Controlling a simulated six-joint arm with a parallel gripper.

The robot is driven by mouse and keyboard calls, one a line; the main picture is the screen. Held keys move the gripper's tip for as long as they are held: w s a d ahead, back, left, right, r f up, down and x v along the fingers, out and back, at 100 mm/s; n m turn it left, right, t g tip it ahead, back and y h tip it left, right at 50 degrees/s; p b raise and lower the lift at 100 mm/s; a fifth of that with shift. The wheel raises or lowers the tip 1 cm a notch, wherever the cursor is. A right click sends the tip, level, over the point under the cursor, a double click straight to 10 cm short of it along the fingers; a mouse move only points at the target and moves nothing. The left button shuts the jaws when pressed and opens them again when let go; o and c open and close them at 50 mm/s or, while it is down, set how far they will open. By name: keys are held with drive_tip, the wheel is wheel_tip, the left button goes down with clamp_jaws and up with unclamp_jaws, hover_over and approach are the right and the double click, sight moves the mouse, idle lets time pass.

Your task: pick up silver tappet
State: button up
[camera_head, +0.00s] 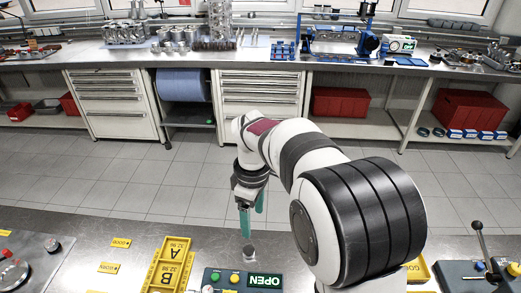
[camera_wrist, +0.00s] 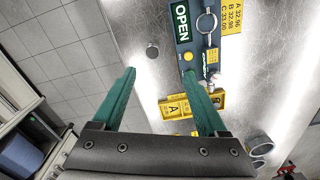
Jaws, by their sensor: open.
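My gripper (camera_head: 252,223) hangs down above the tappet with green fingers. In the wrist view my gripper (camera_wrist: 160,73) is open, with nothing between the fingers. A gap between the fingertips and the tappet appears in the wrist view; its exact height is unclear.
The control panel (camera_head: 244,280) with green and yellow buttons lies close by the tappet. A yellow tray (camera_head: 169,265) with letters A and B stands to the left. Bare bench surrounds the tappet.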

sight(249, 250)
drive_tip(key=f, duration=0.6)
drive_tip(key=w+a+f+n, duration=0.1)
drive_tip(key=f, duration=0.4)
drive_tip(key=w+f+n, duration=0.1)
drive_tip(key=f, duration=0.5)
drive_tip(key=shift+w+a+f, duration=0.1)
drive_tip(key=shift+a+f, duration=0.25)
clamp_jaws()
